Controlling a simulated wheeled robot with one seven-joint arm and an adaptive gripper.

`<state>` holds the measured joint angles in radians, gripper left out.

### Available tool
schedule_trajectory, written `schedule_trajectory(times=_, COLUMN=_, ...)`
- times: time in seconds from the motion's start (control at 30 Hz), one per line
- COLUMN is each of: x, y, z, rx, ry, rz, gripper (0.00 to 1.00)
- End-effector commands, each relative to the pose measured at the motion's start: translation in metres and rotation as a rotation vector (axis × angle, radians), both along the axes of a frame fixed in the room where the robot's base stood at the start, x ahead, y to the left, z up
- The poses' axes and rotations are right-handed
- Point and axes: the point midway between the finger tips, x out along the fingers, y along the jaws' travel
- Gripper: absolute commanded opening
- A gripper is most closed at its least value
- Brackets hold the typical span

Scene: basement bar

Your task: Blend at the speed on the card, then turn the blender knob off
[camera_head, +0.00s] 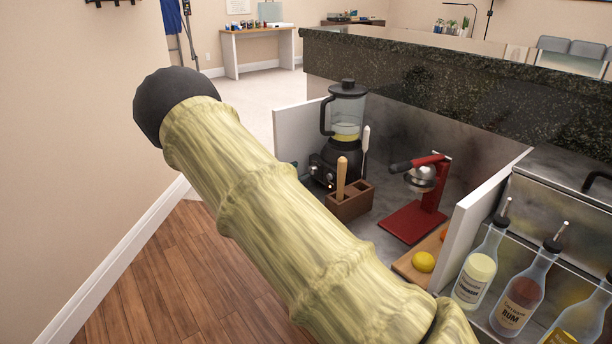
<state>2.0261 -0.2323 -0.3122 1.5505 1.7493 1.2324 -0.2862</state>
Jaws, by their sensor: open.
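The blender (347,122) stands at the left end of the counter recess, upright, with a black lid, clear jar and black base. Some yellow content shows low in its jar. Small controls show low on the base, but I cannot tell the knob's setting. I cannot make out a speed card. My arm crosses the view from lower right to upper left, in front of the counter. My gripper is not in view.
A wooden holder (350,203) with a muddler and a white-handled tool stands before the blender. A red citrus press (417,208) stands to its right. A lemon (423,262) lies on a board. Bottles (476,268) stand at right. White panels flank the recess under a dark stone ledge (450,90).

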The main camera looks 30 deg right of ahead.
Motion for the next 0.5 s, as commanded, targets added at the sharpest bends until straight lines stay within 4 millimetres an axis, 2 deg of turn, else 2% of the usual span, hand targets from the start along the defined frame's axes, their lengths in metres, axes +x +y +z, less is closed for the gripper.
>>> schedule_trajectory(times=0.2, x=0.002, y=-0.028, z=-0.001, rx=0.001, ry=0.0, rz=-0.001, gripper=0.51)
schedule_trajectory(times=0.5, x=0.003, y=-0.04, z=0.0, rx=0.001, ry=0.0, rz=0.0, gripper=0.51)
